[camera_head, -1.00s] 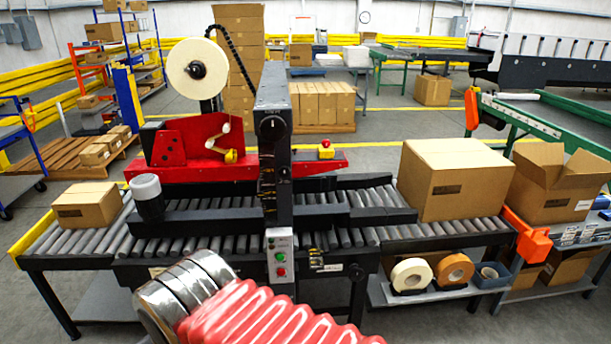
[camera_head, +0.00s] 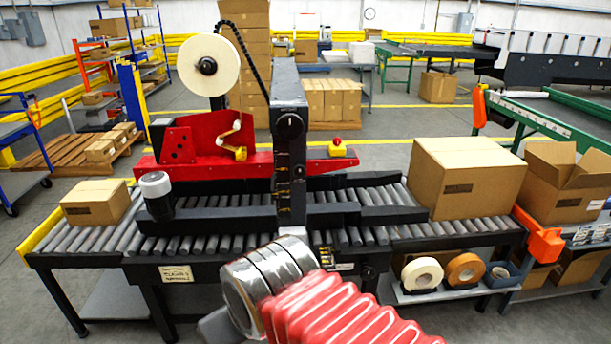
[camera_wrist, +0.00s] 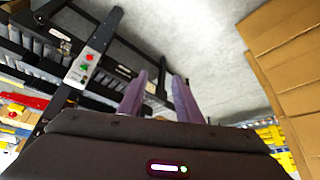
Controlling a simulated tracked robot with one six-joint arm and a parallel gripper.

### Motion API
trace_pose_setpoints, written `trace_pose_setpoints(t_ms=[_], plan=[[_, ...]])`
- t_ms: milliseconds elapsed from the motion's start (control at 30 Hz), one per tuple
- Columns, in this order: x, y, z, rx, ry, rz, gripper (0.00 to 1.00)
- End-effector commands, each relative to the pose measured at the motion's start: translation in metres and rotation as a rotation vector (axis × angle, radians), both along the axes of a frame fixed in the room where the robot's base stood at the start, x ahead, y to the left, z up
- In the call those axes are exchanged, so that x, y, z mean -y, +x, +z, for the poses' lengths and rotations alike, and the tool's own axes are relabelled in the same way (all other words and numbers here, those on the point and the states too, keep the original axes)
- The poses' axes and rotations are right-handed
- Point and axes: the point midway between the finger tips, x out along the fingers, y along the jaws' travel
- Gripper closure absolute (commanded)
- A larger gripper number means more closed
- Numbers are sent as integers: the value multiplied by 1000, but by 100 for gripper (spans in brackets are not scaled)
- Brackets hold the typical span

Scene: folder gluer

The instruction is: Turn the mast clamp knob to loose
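The mast (camera_head: 284,185) is a dark upright post over the middle of the roller conveyor. A round black knob (camera_head: 289,126) sits on its front face near the top; it looks like the mast clamp knob. Its setting is too small to read. My arm, in a red ribbed sleeve with silver rings, is low in front of the conveyor in the head view, well below the knob. My gripper (camera_wrist: 160,76) shows in the wrist view with its two purplish fingers apart and nothing between them. I cannot make out the knob in the wrist view.
A control box (camera_wrist: 86,66) with red and green buttons is left of my fingers in the wrist view. A large carton (camera_head: 467,180) sits on the rollers right of the mast, a small carton (camera_head: 96,202) at the left. A tape roll (camera_head: 208,64) stands behind.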

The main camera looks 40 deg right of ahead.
Motion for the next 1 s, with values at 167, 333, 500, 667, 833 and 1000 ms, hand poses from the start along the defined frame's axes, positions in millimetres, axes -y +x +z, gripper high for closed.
trace_pose_setpoints(t_ms=[167,333,500,667,833,1000], plan=[[0,0,0,1,0,0,65],[4,11,0,25,2,-14,53],[14,46,-1,111,5,-58,53],[38,91,-1,234,1,-119,53],[71,132,1,372,-16,-189,53],[109,164,4,507,-42,-258,53]])
